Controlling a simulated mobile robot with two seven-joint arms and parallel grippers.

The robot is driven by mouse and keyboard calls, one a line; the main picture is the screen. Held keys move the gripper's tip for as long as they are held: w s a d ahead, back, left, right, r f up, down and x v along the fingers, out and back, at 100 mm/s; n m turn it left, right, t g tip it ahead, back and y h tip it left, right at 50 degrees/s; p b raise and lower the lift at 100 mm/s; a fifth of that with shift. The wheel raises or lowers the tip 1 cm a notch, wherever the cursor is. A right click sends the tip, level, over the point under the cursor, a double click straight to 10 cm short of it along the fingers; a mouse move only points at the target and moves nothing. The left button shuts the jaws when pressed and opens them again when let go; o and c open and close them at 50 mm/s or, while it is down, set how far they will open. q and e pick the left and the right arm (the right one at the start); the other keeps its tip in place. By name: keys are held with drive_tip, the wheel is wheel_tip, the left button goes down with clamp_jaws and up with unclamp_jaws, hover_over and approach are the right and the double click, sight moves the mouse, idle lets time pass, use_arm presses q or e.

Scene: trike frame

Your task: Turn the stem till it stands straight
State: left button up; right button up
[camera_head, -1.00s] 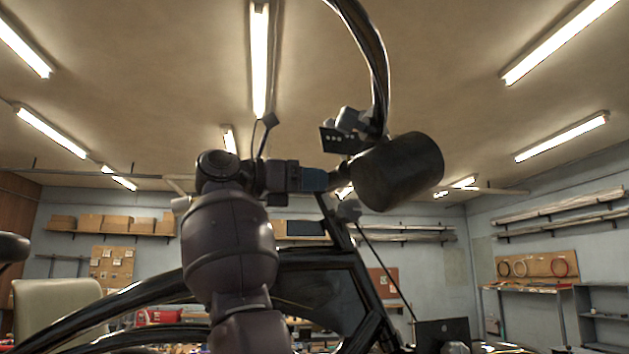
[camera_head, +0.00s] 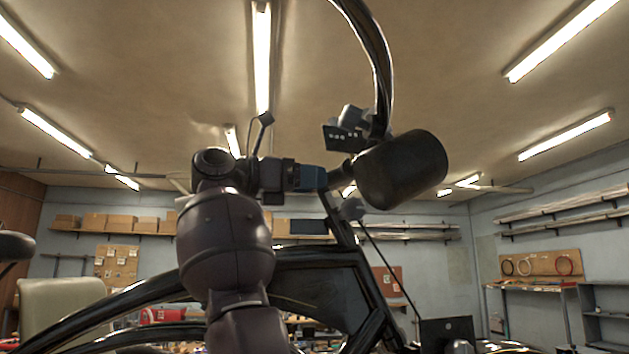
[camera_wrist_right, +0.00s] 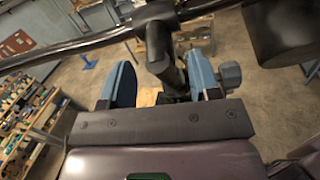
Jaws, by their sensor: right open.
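My right gripper (camera_head: 318,178) is in the middle of the head view, beside the short tube end near a large black cylinder. In the right wrist view its two blue fingers (camera_wrist_right: 158,82) are apart. The dark stem (camera_wrist_right: 160,50) comes down between them from a long black bar (camera_wrist_right: 85,46). It leans a little in that view; contact with the fingers cannot be made out. In the head view the stem is hard to tell from the gripper and the parts around it. My left gripper is in neither view.
The large black cylinder (camera_head: 403,170) sits close right of my gripper and shows in the wrist view (camera_wrist_right: 285,30). A curved black tube (camera_head: 374,50) rises above, with a small dark box (camera_head: 343,138). Black frame tubes (camera_head: 345,240) lie below. Shelves and benches stand farther back.

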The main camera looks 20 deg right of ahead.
drive_tip(key=a, duration=0.9)
drive_tip(key=shift+w+a+f, duration=0.15)
drive_tip(key=shift+w+a, duration=0.1)
drive_tip(key=shift+a, duration=0.1)
drive_tip(key=shift+f, duration=0.1)
